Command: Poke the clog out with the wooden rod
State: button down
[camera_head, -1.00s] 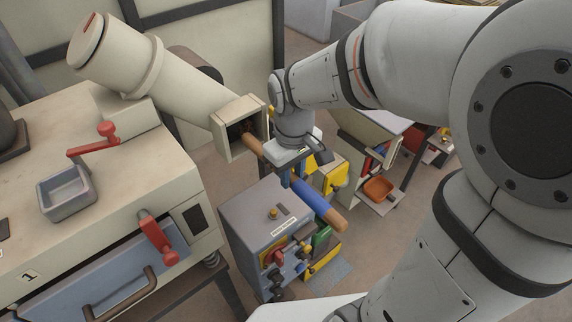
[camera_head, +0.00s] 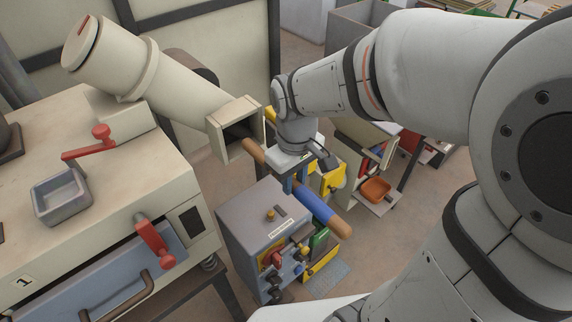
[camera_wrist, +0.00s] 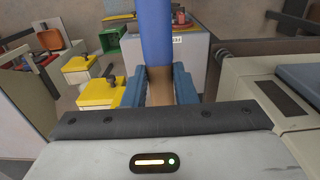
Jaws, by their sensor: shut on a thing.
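The wooden rod (camera_head: 341,229) has bare wood at both ends and a blue sleeve along part of its length. My gripper (camera_head: 293,182) is shut on it; in the wrist view its blue jaws (camera_wrist: 159,88) grip the bare wood beside the blue sleeve (camera_wrist: 155,35). The rod slants, its upper left tip at the square mouth of the cream spout (camera_head: 222,139). I cannot tell whether the tip is just inside or just outside. The mouth looks dark inside, and I see no clog there.
The cream machine (camera_head: 110,190) with red levers and a small grey tray (camera_head: 61,196) stands on the left. A grey control box (camera_head: 246,225) is below the rod. Yellow boxes and an orange bin (camera_head: 376,189) stand behind on the right.

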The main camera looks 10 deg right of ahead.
aim_at(321, 207)
jog(key=shift+s+d, duration=0.75)
jog(key=shift+s, duration=0.35)
jog(key=shift+s+d, duration=0.7)
jog(key=shift+s, duration=0.4)
jog(key=shift+s+d, duration=0.75)
jog(key=shift+s, duration=0.35)
